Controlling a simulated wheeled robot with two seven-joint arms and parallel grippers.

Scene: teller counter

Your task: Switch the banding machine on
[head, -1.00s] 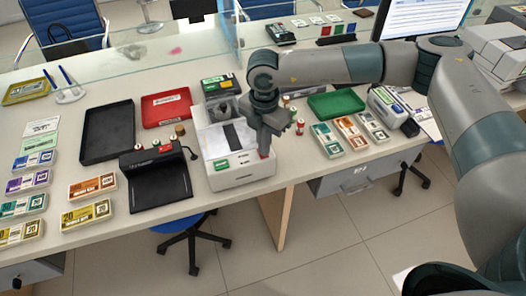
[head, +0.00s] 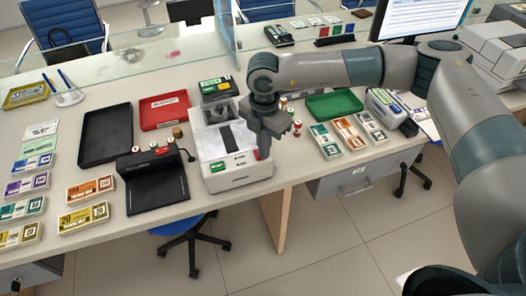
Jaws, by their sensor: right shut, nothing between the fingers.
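A white box-shaped machine (head: 238,181), which I take to be the banding machine, stands at the counter's front edge. It has a dark strip on top and a green label on its front left. A small red spot shows at its front right corner, partly behind my fingers. My right gripper (head: 264,153) is shut and empty, pointing down at that corner. I cannot tell whether the fingertips touch the machine. My left gripper is not in view.
A black device (head: 155,184) stands left of the machine. Black (head: 106,153), red (head: 165,121) and green (head: 335,104) trays lie behind and beside it. Several banknote bundles lie at left and right. A glass screen (head: 130,62) runs along the back.

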